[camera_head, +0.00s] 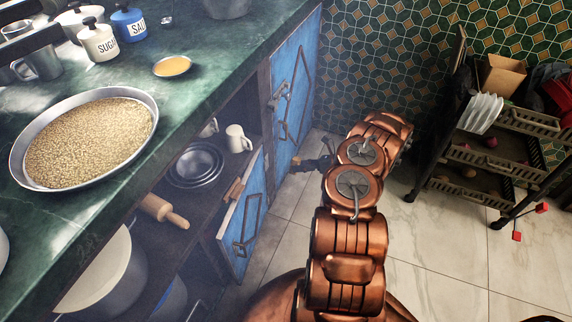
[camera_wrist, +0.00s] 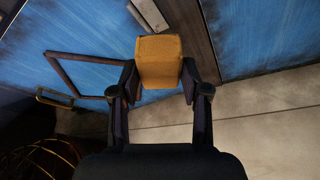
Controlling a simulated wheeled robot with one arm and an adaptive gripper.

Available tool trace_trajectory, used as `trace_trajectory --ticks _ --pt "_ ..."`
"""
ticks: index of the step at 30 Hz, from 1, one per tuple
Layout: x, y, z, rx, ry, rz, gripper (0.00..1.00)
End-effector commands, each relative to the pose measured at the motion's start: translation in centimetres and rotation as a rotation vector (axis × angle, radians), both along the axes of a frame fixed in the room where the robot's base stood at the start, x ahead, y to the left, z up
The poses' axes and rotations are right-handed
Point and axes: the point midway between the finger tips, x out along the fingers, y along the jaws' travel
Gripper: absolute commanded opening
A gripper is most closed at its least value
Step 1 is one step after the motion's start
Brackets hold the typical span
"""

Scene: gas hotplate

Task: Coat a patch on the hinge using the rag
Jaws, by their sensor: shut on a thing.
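My gripper (camera_wrist: 158,78) is shut on a folded, orange-yellow rag (camera_wrist: 158,60), held between its two dark fingers in the wrist view. The rag is in front of a blue cabinet door with a dark wooden strip. A pale metal plate (camera_wrist: 149,14) shows at the top edge, just beyond the rag; it may be the hinge, but I cannot tell for sure. I cannot tell whether the rag touches the door. In the head view my gripper (camera_head: 312,164) is small and dark, beside the blue doors, and the rag is not clear there.
An open lower blue door (camera_head: 240,225) stands left of my arm, near a shelf with bowls (camera_head: 196,165) and a rolling pin (camera_head: 163,211). A dish of yellow liquid (camera_head: 172,66) sits on the green counter (camera_head: 205,45). A cart (camera_head: 490,155) stands right; tiled floor between is clear.

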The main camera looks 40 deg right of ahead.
Motion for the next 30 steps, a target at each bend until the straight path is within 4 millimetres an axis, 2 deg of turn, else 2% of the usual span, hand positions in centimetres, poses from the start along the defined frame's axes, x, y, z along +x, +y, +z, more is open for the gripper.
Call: trace_trajectory --ticks 5,18,25,30 --pt "0.1 0.2 -0.4 0.002 -0.004 -0.003 0.18" --pt "-0.4 3.2 -2.1 0.006 -0.01 -0.009 0.18" --pt "-0.7 4.0 -2.1 0.003 -0.006 -0.008 0.18" --pt "0.0 4.5 -2.1 0.001 -0.006 -0.006 0.18"
